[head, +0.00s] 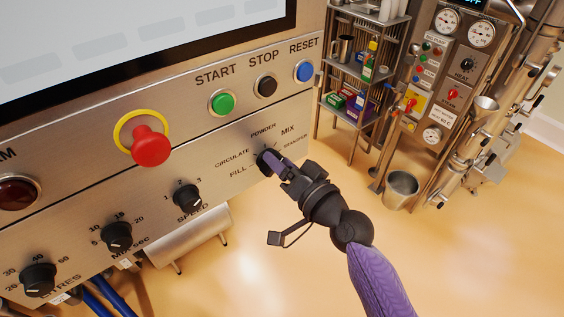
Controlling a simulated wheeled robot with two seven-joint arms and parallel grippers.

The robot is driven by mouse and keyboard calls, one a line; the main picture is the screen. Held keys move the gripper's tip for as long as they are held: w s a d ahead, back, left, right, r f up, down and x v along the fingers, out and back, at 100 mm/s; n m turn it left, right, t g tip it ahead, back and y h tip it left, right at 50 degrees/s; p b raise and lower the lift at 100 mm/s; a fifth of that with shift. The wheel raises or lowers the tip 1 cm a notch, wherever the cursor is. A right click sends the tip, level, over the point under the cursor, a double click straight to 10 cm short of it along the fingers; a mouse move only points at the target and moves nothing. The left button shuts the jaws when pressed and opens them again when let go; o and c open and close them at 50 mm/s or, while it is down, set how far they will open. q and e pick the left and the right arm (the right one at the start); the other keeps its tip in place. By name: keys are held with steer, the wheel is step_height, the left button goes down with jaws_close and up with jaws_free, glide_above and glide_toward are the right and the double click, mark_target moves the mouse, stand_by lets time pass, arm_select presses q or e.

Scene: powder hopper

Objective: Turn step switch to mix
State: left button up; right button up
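The step switch (263,155) is a dark knob on the steel panel, ringed by the labels FILL, CIRCULATE, POWDER, MIX and TRANSFER. The MIX label (287,132) is at its upper right. My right gripper (272,162) comes in from the lower right, with its fingertips at the knob. The fingers cover most of the knob, so its pointing direction is hidden. I cannot tell whether the fingers are closed on it. My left gripper is not in view.
A red emergency button (151,146) sticks out at left. Green START (222,103), black STOP (267,85) and blue RESET (304,70) buttons sit above the switch. The SPEED knob (187,197) is at lower left. A shelf (362,70) and a machine (440,80) stand behind at right.

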steer(key=b+v, duration=0.1)
steer(key=v, duration=0.9)
